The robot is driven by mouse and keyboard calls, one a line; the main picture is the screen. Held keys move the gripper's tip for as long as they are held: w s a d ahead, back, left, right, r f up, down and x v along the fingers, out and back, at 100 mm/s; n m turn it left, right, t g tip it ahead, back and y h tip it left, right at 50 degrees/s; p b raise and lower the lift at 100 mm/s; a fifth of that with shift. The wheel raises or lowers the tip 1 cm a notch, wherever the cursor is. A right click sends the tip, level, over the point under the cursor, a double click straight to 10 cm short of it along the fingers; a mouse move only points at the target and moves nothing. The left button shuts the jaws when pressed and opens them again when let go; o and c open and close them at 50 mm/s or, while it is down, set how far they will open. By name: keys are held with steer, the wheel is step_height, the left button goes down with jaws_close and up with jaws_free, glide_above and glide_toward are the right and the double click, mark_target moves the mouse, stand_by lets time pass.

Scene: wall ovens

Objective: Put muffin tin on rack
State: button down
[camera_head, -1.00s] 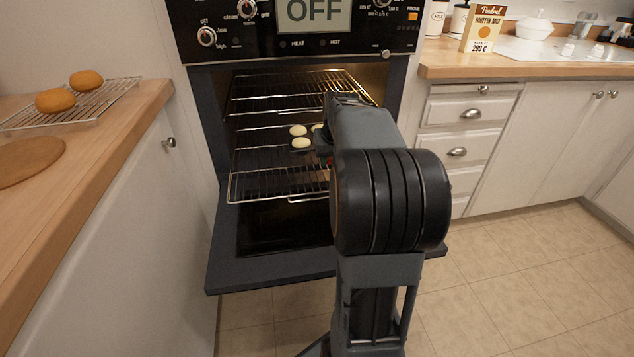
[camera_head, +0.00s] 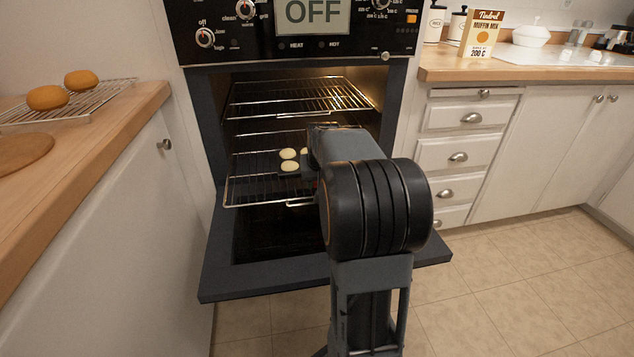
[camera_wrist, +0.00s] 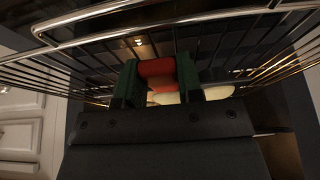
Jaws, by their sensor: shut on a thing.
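The muffin tin (camera_head: 291,174) is a small dark tin with several pale round muffins, seen in the oven at the lower rack. My arm hides its right part. The lower rack (camera_head: 245,190) is a wire rack pulled partly out over the open oven door. I cannot tell whether the tin touches it. My gripper (camera_wrist: 157,82) is shut on a red part, seemingly the tin's grip, between its green fingers. Pale muffins (camera_wrist: 215,92) show just beyond the fingers. In the wrist view, rack wires (camera_wrist: 90,55) cross close to the gripper.
An upper wire rack (camera_head: 300,97) sits above in the oven. The open oven door (camera_head: 265,282) lies below. A left counter holds a cooling rack (camera_head: 95,98) with two orange-brown buns (camera_head: 47,98) and a round board (camera_head: 20,152). A muffin mix box (camera_head: 482,35) stands right.

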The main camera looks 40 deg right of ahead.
steer(key=c, duration=0.8)
jaws_free()
